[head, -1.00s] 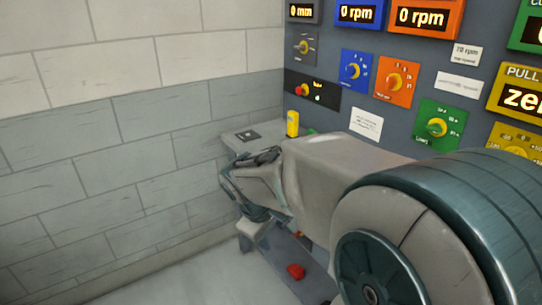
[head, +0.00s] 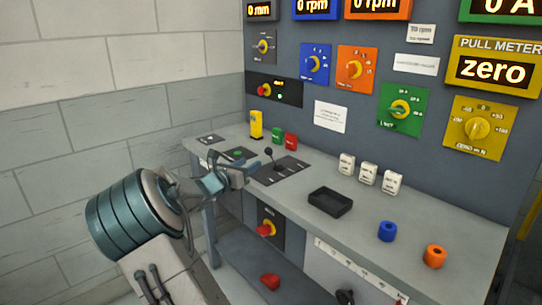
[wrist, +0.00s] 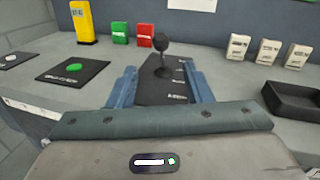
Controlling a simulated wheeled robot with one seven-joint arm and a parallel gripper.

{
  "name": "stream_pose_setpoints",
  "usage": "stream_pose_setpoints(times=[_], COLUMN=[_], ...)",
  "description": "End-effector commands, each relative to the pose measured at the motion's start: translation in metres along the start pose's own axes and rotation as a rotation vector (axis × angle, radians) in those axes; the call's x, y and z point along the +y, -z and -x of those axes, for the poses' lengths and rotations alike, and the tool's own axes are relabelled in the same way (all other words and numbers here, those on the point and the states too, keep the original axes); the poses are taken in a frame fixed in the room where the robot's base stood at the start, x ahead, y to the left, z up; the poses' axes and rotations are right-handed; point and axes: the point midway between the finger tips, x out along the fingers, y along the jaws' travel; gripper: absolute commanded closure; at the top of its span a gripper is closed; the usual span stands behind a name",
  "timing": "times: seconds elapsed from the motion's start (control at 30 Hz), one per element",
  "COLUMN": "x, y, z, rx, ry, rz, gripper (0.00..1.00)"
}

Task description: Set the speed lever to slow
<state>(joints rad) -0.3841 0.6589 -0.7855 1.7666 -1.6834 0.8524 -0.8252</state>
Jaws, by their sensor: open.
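The speed lever is a black stick with a round knob (head: 270,152), standing on a dark plate (head: 284,172) on the bench. In the wrist view the lever (wrist: 162,55) stands upright beyond my gripper, between the lines of its two fingers and apart from them. The plate (wrist: 150,90) has small white markings along its right side, too small to read. My gripper (head: 250,172) is open and empty at the bench's front edge; its blue fingers (wrist: 158,85) also show in the wrist view, pointing toward the lever. The lever's base is partly hidden in the head view.
A green button plate (head: 238,154) lies left of the lever. Yellow (head: 256,125), green (head: 277,132) and red (head: 291,141) blocks stand behind. A black tray (head: 331,202) and white labelled blocks (head: 368,174) are to the right. Dials cover the panel behind.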

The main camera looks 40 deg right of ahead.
Motion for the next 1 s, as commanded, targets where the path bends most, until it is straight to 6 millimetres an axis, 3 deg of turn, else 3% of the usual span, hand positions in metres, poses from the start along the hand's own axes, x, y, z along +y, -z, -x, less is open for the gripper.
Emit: stream_pose_setpoints(times=[0.6, 0.8, 1.0], x=[-0.002, -0.001, -0.001], y=[0.0, 0.0, 0.0], z=[-0.114, -0.131, -0.134], rx=[0.0, 0.001, 0.002], ry=[0.003, 0.002, 0.001], rz=[-0.001, -0.003, -0.004], gripper=[0.55, 0.55, 0.55])
